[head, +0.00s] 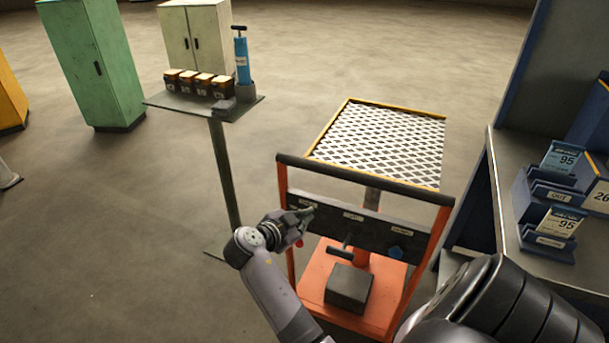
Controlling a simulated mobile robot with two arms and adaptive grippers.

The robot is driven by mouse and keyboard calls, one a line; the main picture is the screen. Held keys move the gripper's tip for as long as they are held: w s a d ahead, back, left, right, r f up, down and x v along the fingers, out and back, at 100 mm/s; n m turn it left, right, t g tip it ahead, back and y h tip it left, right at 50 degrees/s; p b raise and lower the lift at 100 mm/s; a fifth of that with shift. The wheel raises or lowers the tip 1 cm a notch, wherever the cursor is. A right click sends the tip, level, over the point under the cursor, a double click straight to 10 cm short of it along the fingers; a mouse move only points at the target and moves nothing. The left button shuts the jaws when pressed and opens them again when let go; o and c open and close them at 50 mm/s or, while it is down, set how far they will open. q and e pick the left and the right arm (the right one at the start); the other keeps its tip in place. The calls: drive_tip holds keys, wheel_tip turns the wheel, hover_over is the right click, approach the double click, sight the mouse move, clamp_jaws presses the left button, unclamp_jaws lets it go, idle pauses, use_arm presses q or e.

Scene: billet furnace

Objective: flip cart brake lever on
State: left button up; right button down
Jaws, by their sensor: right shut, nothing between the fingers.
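The orange cart (436,235) stands at right of centre, with a dark panel (372,233) below its black handle bar (360,183). The panel bears several small labels, too small to read. My right gripper (306,214) is shut and empty at the panel's left end, close to the left label; I cannot tell if it touches anything. A small red part (299,243) shows just below the gripper. A dark T-shaped handle (341,249) and a blue knob (396,253) are further right on the cart. Which part is the brake lever is unclear; the gripper may hide it. My left gripper is out of view.
The cart carries a patterned platform (380,143) with a yellow rim and a dark block (349,287) low down. A stand (188,104) holds several small boxes and a blue pump (242,62). A workbench (505,182) with blue bins is at right.

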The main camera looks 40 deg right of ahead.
wheel_tip(320, 180, up, 5)
drive_tip(key=shift+r, duration=0.1)
idle(0.6)
